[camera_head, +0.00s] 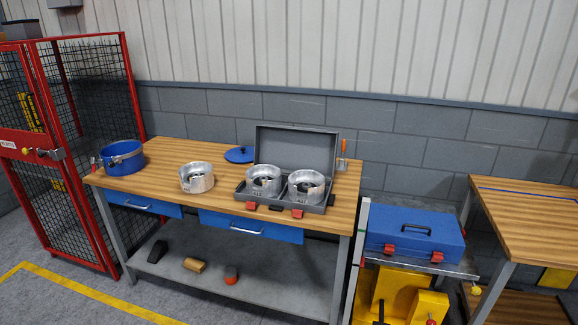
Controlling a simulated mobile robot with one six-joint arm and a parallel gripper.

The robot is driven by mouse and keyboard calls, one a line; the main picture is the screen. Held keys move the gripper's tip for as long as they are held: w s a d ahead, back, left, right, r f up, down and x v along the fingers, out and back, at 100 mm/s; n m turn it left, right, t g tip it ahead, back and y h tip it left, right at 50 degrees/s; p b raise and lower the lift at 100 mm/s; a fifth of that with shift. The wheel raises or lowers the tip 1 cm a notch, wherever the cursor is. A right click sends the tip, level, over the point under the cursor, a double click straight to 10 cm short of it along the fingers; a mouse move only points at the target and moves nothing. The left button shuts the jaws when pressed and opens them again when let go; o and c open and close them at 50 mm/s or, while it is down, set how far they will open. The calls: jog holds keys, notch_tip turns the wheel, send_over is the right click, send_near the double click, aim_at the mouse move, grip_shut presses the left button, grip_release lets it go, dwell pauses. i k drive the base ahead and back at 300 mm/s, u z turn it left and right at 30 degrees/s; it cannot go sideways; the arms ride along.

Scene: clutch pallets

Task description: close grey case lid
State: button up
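The grey case (240,199) lies on the right part of the wooden workbench. Its grey lid (297,146) stands open, roughly upright, at the back of the case. Two silver metal clutch parts sit side by side in the case, the left one (263,180) and the right one (306,186). Red latches (297,214) show on the case's front edge. My gripper is not in view.
A third silver part (196,178), a blue pot (122,158) and a blue round lid (240,154) are on the workbench (160,185). A closed blue case (415,235) sits on a cart to the right. A red mesh cage (70,130) stands left.

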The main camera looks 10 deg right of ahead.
aim_at(291, 149)
jog(key=i, duration=0.85)
jog(key=z, duration=0.1)
jog(key=k, duration=0.95)
jog(key=u, duration=0.2)
jog(key=i, duration=0.5)
jog(key=z, duration=0.1)
